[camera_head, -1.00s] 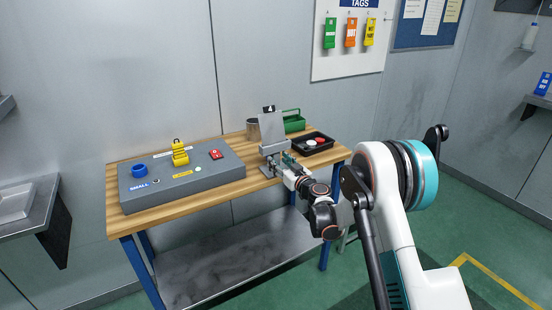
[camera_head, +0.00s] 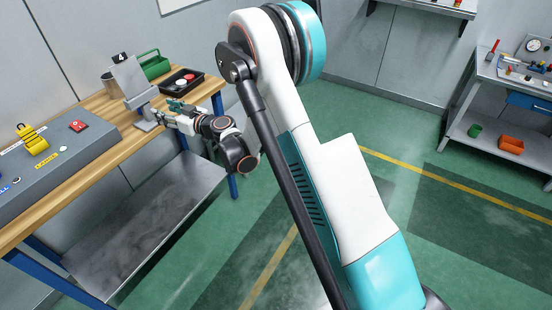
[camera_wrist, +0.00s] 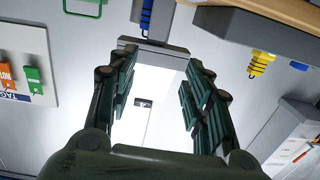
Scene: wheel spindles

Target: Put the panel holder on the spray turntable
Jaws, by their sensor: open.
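The panel holder (camera_head: 148,123) is a small grey stand near the front edge of the wooden bench, with an upright grey panel (camera_head: 130,82) in it. The panel carries a black tag at its top. My gripper (camera_head: 170,112) is at the holder's right side in the head view. In the wrist view, which looks upside down, my gripper (camera_wrist: 160,95) is open. A grey crossbar (camera_wrist: 152,50) and a pale panel show between the fingers; I cannot tell whether the fingers touch them. I cannot make out the spray turntable.
A second bench (camera_head: 515,95) stands at the far right. The green floor between is open.

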